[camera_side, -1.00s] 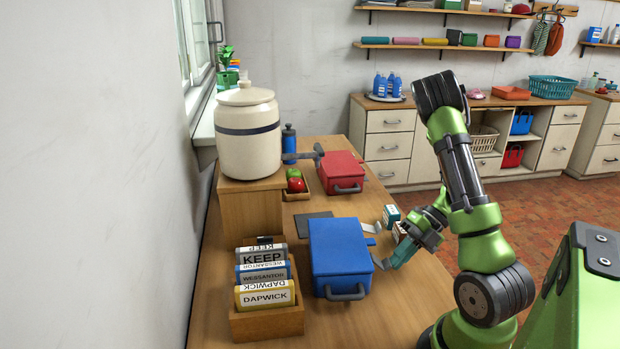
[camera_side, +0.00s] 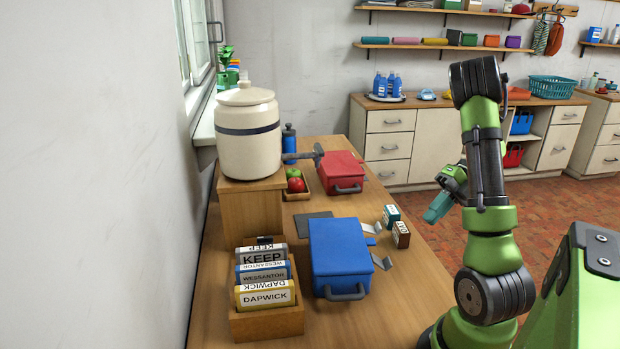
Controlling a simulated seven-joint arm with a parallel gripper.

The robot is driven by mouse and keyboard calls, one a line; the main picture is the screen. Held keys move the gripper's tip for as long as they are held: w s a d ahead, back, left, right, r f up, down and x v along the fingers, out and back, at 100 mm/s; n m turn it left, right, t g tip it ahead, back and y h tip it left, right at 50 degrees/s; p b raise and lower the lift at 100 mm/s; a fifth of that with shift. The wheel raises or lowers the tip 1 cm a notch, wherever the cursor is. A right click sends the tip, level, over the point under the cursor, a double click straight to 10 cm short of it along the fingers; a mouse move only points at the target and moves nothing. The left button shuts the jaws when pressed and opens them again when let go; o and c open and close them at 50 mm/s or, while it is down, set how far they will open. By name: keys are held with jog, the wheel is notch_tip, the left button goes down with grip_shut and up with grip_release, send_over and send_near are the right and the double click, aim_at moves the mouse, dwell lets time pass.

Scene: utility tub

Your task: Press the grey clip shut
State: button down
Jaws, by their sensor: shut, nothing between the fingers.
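The blue box (camera_side: 340,246) stands shut on the table with a grey handle (camera_side: 346,293) on its front. Two grey clips stick out from its right side: a front one (camera_side: 382,262) and a rear one (camera_side: 369,228). Both look swung outward, not flat against the box; I cannot tell which is meant. My gripper (camera_side: 434,211), with teal fingers, is shut and empty. It is right of the box and clips, apart from them, beyond the table's right edge in the picture.
Two small cartons, one teal (camera_side: 391,215) and one brown (camera_side: 402,235), stand right of the clips. A red box (camera_side: 343,170) is behind. A file holder (camera_side: 268,322) is at front left, below a large crock (camera_side: 248,135). The table's front right is clear.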

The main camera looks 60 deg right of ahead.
jog(key=shift+d+r, duration=0.15)
jog(key=shift+r, duration=0.1)
jog(key=w+a+r+m+g+h, duration=0.1)
jog(key=w+a+r+g+h, duration=0.1)
jog(key=w+r+g+h, duration=0.1)
jog(key=shift+a+r+m+g+h, duration=0.15)
jog(key=shift+r+m+g+h, duration=0.15)
jog(key=shift+r+g+h, duration=0.35)
jog(key=shift+r, duration=0.2)
